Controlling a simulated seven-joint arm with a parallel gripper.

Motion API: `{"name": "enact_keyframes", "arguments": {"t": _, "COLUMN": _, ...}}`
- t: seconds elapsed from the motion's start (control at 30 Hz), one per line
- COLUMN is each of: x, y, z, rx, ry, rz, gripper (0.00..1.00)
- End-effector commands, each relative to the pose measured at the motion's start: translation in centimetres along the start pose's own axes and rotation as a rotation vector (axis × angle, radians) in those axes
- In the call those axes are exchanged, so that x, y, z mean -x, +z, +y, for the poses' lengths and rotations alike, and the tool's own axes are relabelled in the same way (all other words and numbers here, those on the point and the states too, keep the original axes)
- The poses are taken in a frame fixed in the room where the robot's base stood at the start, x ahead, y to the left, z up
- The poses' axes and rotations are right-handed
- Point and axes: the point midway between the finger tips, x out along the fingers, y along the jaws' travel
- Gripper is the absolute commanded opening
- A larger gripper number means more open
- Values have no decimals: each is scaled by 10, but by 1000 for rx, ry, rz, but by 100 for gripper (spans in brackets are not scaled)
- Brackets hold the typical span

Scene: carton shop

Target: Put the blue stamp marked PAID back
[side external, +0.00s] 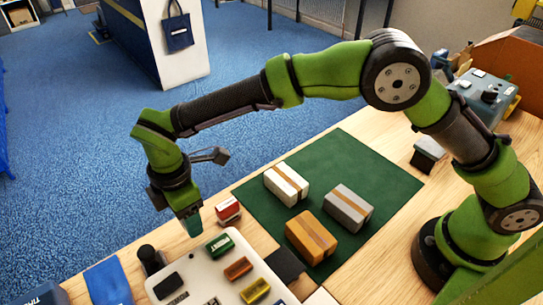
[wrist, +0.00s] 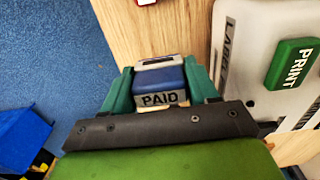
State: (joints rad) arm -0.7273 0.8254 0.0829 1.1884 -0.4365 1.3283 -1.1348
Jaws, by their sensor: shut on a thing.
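In the wrist view my gripper (wrist: 160,82) has its teal fingers on both sides of the blue stamp (wrist: 160,76), shut on it. The stamp's pale front strip reads PAID. In the side view my gripper (side external: 191,224) points down near the table's left edge, with the stamp hidden by the fingers. A red and white stamp-like block (side external: 228,209) stands on the table just right of my gripper, and its edge shows at the top of the wrist view (wrist: 147,2). I cannot tell whether the held stamp touches the table.
A white panel (side external: 205,265) with a green PRINT block (wrist: 292,64) lies close by. A dark upright post (side external: 150,259) and a blue item (side external: 107,282) are near the front. Several boxes, including a white one (side external: 286,184), sit on the green mat (side external: 345,155).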

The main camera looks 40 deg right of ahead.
Motion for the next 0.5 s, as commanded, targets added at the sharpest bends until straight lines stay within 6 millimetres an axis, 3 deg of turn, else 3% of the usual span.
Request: {"name": "enact_keyframes", "arguments": {"t": 0.5, "x": -59, "y": 0, "z": 0, "rx": -1, "ry": 0, "rz": 0, "gripper": 39}}
